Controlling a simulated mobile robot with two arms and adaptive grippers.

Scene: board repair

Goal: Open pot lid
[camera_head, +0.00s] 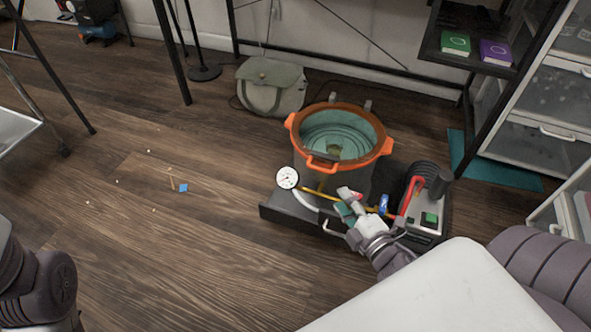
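The pot (318,178) stands on a dark base in the middle of the head view. Its lid (386,147) has an orange rim with tab handles and a clear middle, and it sits on top of the pot. My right gripper (347,201) is in front of the pot, below the lid's rim, close to a yellow tube. Its fingers are small in view and I cannot tell whether they are open or shut, or whether they touch anything. My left arm shows at the lower left edge; its gripper is out of view.
A pressure gauge (287,177) is at the pot's front left. A pump (428,205) with a green switch stands to its right. A grey-green bag (270,86) lies behind it. A dark shelf (472,45) and a drawer cabinet are at right. The wooden floor at left is mostly clear.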

